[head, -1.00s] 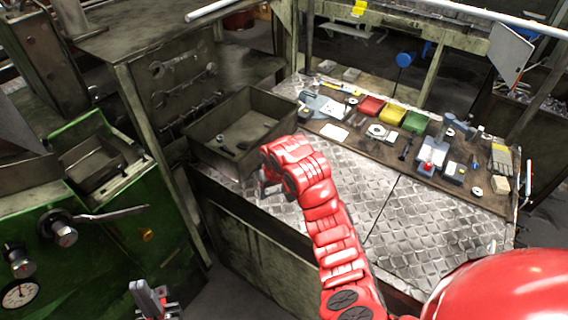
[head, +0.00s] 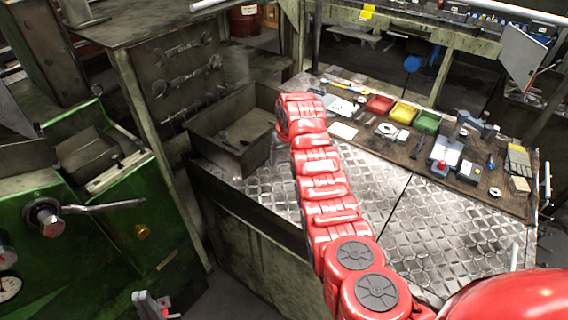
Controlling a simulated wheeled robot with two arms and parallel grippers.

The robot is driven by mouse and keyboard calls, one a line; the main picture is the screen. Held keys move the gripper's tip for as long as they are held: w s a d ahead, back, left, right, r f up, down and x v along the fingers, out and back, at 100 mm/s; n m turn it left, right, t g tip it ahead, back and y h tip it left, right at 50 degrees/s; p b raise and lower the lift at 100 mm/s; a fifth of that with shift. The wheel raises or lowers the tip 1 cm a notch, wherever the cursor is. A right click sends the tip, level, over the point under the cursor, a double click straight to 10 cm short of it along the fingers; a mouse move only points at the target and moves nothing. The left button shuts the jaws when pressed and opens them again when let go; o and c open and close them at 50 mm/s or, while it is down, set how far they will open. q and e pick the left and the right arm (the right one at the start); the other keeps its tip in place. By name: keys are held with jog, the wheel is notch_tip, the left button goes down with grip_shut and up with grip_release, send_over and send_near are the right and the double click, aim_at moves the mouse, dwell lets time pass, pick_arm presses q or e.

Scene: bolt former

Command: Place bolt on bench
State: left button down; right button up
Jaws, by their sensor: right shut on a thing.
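My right arm reaches in from the lower right over the bench, whose top is bare diamond-plate metal (head: 440,225). My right gripper (head: 274,152) is mostly hidden behind the red wrist, above the bench's left part beside the grey bin (head: 215,160). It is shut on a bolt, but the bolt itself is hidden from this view. Small dark pieces, perhaps bolts (head: 243,142), lie in the bin. My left gripper (head: 152,304) shows only in part at the bottom left edge, away from the bench; its opening is unclear.
A dark mat (head: 400,150) along the bench's back holds red, yellow and green trays (head: 403,112), tools and small parts. A green machine (head: 110,235) with a lever stands at left. A cabinet with hanging wrenches (head: 182,65) is behind the bin. The front metal plate is clear.

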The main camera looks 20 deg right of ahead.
aim_at(283, 171)
jog(key=shift+w, duration=0.15)
jog(key=shift+d+f+p, duration=0.1)
jog(key=shift+f+p, duration=0.05)
jog(key=shift+p, duration=0.3)
notch_tip(283, 171, down, 2)
jog(key=shift+f+p, duration=0.2)
jog(key=shift+p, duration=0.55)
jog(key=shift+f, duration=0.45)
jog(key=shift+f, duration=0.25)
jog(key=o, duration=1.3)
jog(key=shift+r, duration=0.1)
